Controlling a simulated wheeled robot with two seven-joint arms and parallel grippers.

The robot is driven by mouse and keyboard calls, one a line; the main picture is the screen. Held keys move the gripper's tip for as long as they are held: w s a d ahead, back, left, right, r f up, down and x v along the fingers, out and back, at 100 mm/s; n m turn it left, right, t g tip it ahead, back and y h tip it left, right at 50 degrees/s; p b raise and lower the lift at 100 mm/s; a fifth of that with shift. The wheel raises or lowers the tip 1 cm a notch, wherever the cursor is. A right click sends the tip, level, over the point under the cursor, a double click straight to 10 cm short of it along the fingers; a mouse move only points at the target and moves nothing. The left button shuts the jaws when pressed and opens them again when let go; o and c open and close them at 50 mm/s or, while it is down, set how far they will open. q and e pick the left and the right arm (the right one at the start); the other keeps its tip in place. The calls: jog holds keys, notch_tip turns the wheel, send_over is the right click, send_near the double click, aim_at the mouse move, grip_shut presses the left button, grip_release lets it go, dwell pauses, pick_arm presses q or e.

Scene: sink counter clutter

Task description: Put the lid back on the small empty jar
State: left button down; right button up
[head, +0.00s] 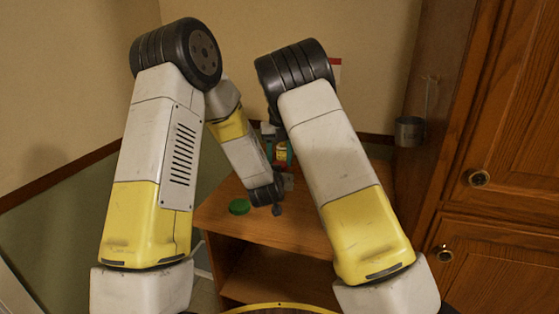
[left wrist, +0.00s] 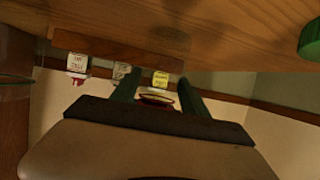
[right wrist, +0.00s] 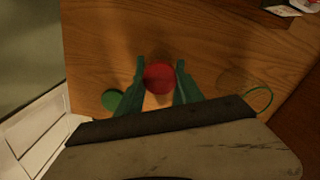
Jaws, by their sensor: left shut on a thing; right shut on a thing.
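My right gripper (right wrist: 159,64) is shut on a red lid (right wrist: 160,78), held between its green fingers with the wood counter (right wrist: 205,45) below. My left gripper (left wrist: 157,80) is shut on what looks like the small clear jar (left wrist: 156,98), showing as a pale oval with a red rim. Most of the jar is hidden behind the gripper body, so I cannot tell if lid and jar touch. In the head view my right arm hides much of the area around the grippers.
A green lid (head: 239,206) lies flat on the counter's left part, also in the right wrist view (right wrist: 112,100). A green ring (right wrist: 262,98), perhaps a clear jar's rim, is at right. Labelled bottles (left wrist: 77,64) stand at the back. A ladle (head: 410,130) hangs by the cabinet.

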jog(key=o, duration=1.3)
jog(key=shift+r, duration=2.3)
jog(key=shift+c, duration=0.5)
